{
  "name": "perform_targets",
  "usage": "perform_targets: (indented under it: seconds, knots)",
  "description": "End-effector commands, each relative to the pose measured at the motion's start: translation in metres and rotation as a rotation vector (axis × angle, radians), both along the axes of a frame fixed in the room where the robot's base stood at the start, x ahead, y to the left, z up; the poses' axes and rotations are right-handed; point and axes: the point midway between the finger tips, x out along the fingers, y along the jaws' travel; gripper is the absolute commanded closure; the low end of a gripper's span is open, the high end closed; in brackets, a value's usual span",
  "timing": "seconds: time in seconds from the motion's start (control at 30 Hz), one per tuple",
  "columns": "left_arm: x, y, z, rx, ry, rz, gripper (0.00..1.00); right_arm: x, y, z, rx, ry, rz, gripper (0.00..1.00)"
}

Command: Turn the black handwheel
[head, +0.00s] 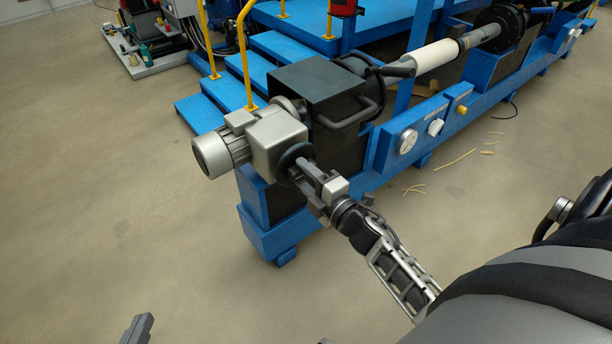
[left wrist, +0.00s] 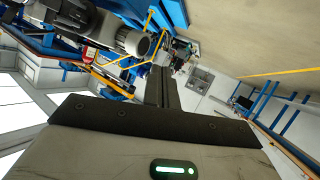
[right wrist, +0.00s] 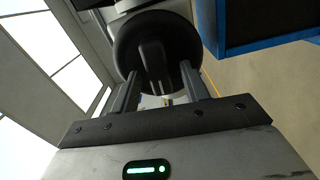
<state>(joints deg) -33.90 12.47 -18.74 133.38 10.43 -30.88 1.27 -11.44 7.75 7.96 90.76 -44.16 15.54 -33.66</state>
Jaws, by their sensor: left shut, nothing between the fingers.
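The black handwheel (head: 297,158) is a round disc on the grey gearbox at the near end of the blue machine. It also shows in the right wrist view (right wrist: 128,48), with a dark protruding handle (right wrist: 153,62) in front of its face. My right gripper (head: 305,174) is at the handwheel. In the right wrist view its two fingers (right wrist: 158,86) are apart, one on each side of the handle, with gaps visible; I cannot tell whether the tips touch the wheel. My left gripper (head: 140,326) is at the bottom left, away from the wheel; its fingers (left wrist: 161,84) are together and empty.
A grey motor (head: 212,154) sticks out left of the gearbox (head: 277,137). A dark housing (head: 318,88) stands behind it. Blue steps (head: 275,50) with yellow rails lie beyond. The blue machine bed (head: 440,125) runs to the upper right. The floor on the left is clear.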

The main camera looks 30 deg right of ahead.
Motion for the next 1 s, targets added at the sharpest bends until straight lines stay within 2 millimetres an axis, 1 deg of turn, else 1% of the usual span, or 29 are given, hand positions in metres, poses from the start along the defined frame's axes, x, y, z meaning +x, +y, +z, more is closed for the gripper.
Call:
perform_targets:
  seconds: [0.17,0.27,0.37,0.47,0.6,0.7,0.83,1.0]
  knots:
    - [0.0,0.0,0.001,0.0,0.0,0.001,1.0,-0.002,0.0,0.0,0.001,0.0,-0.001,0.55]
    - [0.0,0.0,0.002,0.0,0.003,0.002,1.0,-0.012,-0.001,0.0,0.001,0.001,-0.002,0.55]
    - [0.0,0.001,0.003,0.002,0.01,0.005,1.0,-0.03,-0.003,0.001,0.0,0.003,-0.002,0.55]
    - [0.0,0.002,0.002,0.006,0.026,0.009,1.0,-0.054,-0.004,0.001,0.003,0.004,-0.003,0.55]
    - [-0.001,0.004,-0.007,0.023,0.063,0.011,1.0,-0.089,-0.007,0.001,0.002,0.004,-0.003,0.55]
    - [-0.001,0.005,-0.01,0.03,0.074,0.01,1.0,-0.112,-0.009,0.001,0.002,0.003,-0.003,0.55]
    - [-0.001,0.005,-0.012,0.039,0.086,0.009,1.0,-0.136,-0.011,0.001,0.001,0.003,-0.002,0.55]
    - [-0.002,0.006,-0.015,0.045,0.101,0.008,1.0,-0.154,-0.012,0.001,0.001,0.0,-0.001,0.55]
